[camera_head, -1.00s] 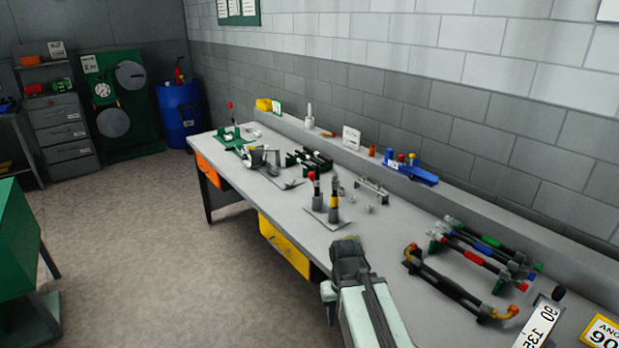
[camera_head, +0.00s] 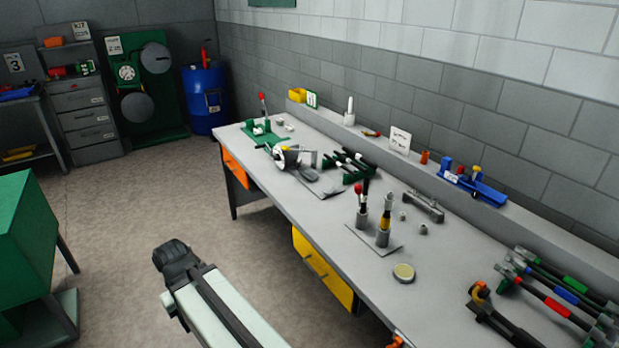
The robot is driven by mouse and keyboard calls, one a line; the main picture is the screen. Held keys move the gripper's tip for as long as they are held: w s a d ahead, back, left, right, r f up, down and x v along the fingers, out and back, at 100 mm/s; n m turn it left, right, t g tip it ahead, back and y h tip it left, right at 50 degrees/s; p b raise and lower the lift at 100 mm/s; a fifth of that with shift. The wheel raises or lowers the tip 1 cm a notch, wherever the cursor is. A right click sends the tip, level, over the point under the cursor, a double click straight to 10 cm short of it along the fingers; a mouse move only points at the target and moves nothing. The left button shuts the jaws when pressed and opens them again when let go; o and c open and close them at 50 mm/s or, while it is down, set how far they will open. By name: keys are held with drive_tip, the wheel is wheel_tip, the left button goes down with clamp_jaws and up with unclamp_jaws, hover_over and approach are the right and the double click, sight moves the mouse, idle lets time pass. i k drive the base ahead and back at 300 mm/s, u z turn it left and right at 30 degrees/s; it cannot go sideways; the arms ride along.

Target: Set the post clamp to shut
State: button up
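A green-based fixture (camera_head: 266,133) stands at the far left end of the bench, with an upright lever (camera_head: 263,108) topped by a red knob. It looks like a clamp; I cannot tell for certain that it is the post clamp, nor whether its jaws are open or shut. A grey metal device (camera_head: 290,156) on a plate stands just nearer, partly overlapping other things. My gripper (camera_head: 172,252) is dark and seen from behind, over the floor to the left of the bench, well apart from both. Its fingers are hidden, and no held thing shows.
The long grey bench (camera_head: 310,215) runs along the wall, with two upright handled tools (camera_head: 383,222) in holders near its middle. A yellow drawer (camera_head: 322,268) is under its front edge. A green cabinet (camera_head: 30,225) stands left. The floor between is clear.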

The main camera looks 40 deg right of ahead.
sight(358, 188)
drive_tip(key=u, duration=0.1)
drive_tip(key=i, duration=0.8)
drive_tip(key=z, duration=0.2)
drive_tip(key=k, duration=0.7)
drive_tip(key=u, duration=0.25)
drive_tip(key=i, duration=0.75)
drive_tip(key=z, duration=0.05)
